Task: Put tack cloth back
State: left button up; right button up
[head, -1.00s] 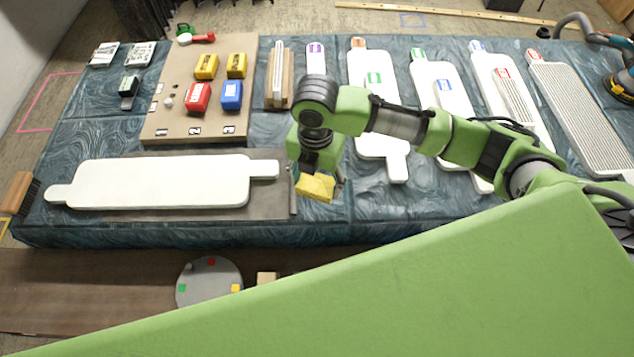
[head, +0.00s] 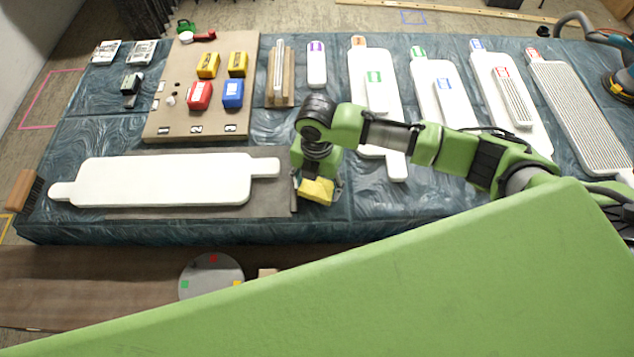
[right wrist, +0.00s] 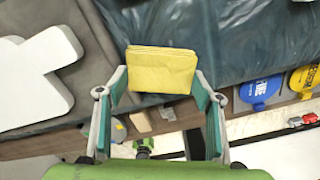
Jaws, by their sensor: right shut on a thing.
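The yellow folded tack cloth (head: 316,190) is in my right gripper (head: 318,180), just right of the white relief panel on the table's front part. In the right wrist view the cloth (right wrist: 162,69) sits between the two fingers of my right gripper (right wrist: 163,92), which is shut on it. The cloth looks flat and square and is near the blue table cover; I cannot tell whether it touches it. My left gripper is not in view.
A white panel (head: 165,180) lies on a grey mat left of the cloth. Several white reliefs (head: 375,120) lie to the right. The blue cover (head: 390,215) is bare in front.

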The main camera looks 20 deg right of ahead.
aim_at(317, 188)
jog(key=shift+f, duration=0.2)
jog(key=o, duration=1)
jog(key=shift+r, duration=0.55)
notch_tip(317, 188, up, 12)
jog(key=shift+b, duration=0.95)
